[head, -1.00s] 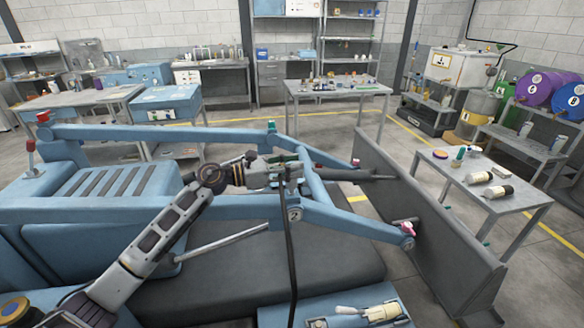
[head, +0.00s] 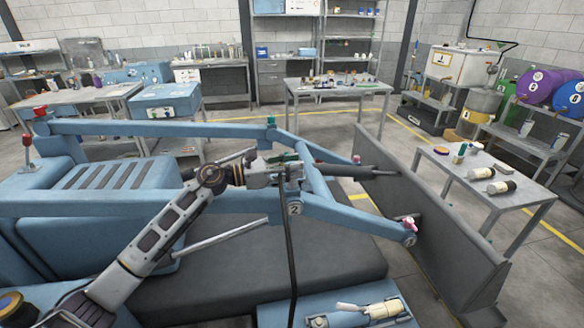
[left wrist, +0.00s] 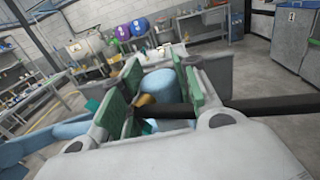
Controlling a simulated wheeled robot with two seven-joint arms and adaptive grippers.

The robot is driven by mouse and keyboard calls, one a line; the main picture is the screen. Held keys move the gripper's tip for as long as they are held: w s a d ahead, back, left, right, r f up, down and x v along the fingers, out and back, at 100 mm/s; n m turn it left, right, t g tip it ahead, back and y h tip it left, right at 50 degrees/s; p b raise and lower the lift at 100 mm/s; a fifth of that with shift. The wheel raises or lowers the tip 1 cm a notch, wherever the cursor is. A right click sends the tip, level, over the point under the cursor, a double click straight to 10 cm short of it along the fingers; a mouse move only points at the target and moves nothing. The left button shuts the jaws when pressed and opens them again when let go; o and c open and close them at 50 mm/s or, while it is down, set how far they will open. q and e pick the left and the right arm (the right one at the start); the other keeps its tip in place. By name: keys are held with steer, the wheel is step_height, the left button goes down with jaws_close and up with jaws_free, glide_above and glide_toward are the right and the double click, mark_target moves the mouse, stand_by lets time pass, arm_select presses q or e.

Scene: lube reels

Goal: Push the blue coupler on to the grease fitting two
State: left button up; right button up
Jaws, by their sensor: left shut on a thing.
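My left gripper (head: 288,168) is shut at the blue loader arm, just above the pivot marked 2 (head: 295,209). In the left wrist view its green-padded fingers (left wrist: 155,100) stand on either side of a black hose (left wrist: 190,110) and a rounded blue part (left wrist: 158,88). I cannot tell whether that blue part is the coupler or the loader arm behind it. The black hose (head: 291,255) hangs down from the gripper in the head view. Grease fitting two itself is hidden by the gripper or too small to make out. My right gripper is not in view.
The blue loader frame (head: 160,130) surrounds my left arm, with a dark bucket plate (head: 420,220) to the right. A teal cap (head: 271,121) and a pink cap (head: 410,224) sit on the frame. A side table (head: 500,205) with bottles stands at the right.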

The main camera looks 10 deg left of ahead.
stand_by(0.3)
arm_select(q)
steer(key=o, duration=1.2)
steer(key=shift+v, duration=6)
steer(key=shift+r, duration=0.15)
